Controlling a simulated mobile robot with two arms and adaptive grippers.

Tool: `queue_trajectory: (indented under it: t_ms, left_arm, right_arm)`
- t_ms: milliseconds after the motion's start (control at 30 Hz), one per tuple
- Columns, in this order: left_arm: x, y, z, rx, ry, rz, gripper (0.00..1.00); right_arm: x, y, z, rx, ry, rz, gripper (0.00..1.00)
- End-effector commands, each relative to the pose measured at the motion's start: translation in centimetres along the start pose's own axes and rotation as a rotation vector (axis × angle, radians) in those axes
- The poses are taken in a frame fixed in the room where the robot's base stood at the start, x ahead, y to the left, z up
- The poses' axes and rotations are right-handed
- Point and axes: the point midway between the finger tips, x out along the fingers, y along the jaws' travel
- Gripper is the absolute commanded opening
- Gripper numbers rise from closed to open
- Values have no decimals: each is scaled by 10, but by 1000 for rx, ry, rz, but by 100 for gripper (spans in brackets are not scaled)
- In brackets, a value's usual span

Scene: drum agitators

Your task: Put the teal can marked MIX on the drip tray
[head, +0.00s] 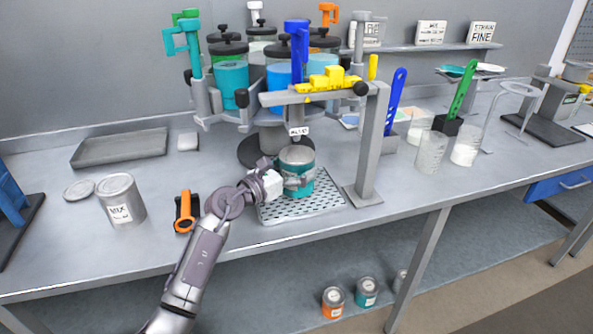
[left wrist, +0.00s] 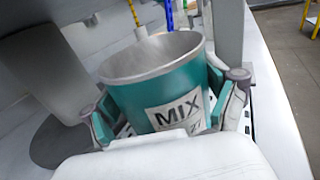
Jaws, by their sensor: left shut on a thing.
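The teal can marked MIX (head: 302,188) is open-topped, with a grey rim and inside. It is upright over the perforated drip tray (head: 325,208), under the dispenser's nozzle; I cannot tell whether its base touches the tray. My left gripper (head: 297,180) is shut around the can's sides from the front left. In the left wrist view the can (left wrist: 160,85) sits between the two fingers of the gripper, its MIX label facing the camera. My right gripper is not in view.
The dispenser's grey post (head: 370,145) stands right of the tray, its arm with a yellow piece (head: 330,80) overhead. The paint carousel (head: 270,140) stands behind. A grey MIX can (head: 120,200) and orange-handled tool (head: 185,212) are left. The bench front left is clear.

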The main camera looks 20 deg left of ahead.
Motion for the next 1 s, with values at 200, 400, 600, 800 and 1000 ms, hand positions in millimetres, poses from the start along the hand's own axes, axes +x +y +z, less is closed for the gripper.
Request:
queue_trajectory:
  t_ms: [200,400,600,800,1000]
  left_arm:
    - [0,1,-11,1,-6,2,36]
    - [0,1,-11,1,-5,2,36]
    - [0,1,-14,1,-2,1,100]
    - [0,1,-14,0,-2,1,100]
    - [-4,1,-13,1,-1,2,100]
  right_arm:
    - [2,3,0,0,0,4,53]
    - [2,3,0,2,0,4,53]
    - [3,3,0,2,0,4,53]
    - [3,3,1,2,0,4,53]
    - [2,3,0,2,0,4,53]
